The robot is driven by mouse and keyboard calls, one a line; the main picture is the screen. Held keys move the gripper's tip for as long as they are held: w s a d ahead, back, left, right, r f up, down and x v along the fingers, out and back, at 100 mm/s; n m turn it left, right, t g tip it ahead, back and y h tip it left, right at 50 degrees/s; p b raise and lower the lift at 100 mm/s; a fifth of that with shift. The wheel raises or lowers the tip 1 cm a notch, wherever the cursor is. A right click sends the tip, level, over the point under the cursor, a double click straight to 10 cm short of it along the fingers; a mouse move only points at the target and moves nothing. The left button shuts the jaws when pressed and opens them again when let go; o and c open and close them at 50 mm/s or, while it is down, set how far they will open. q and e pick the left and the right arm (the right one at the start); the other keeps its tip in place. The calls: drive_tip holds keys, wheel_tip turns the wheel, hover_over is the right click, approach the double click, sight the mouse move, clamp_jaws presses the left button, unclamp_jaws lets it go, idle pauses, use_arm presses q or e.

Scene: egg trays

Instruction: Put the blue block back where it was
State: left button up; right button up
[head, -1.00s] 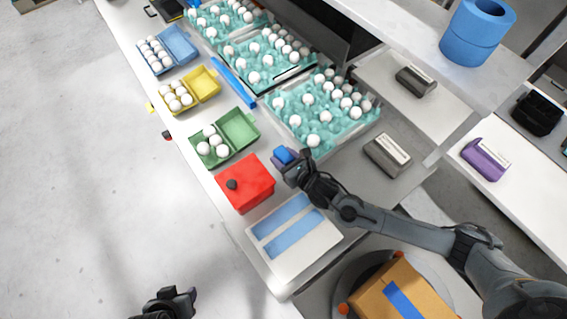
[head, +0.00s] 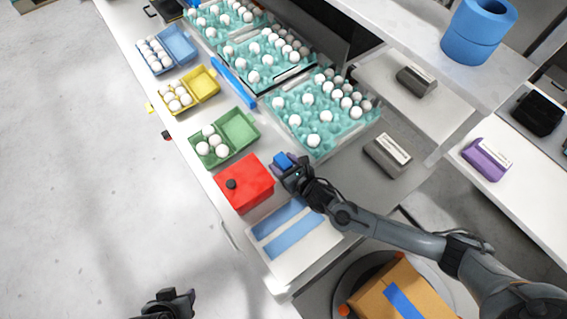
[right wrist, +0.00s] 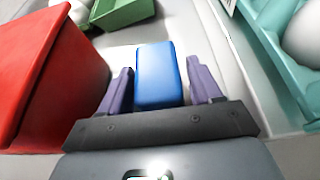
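The blue block (head: 283,160) is at the fingertips of my right gripper (head: 287,167), beside the red box and low over or on the white table.
The red box (head: 252,187) with a dark knob stands just left of the block. A green carton (head: 238,130) and a teal egg tray (head: 333,148) lie beyond it. A grey block (head: 386,157) is to the right.

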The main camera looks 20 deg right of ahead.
drive_tip(key=shift+o, duration=0.7)
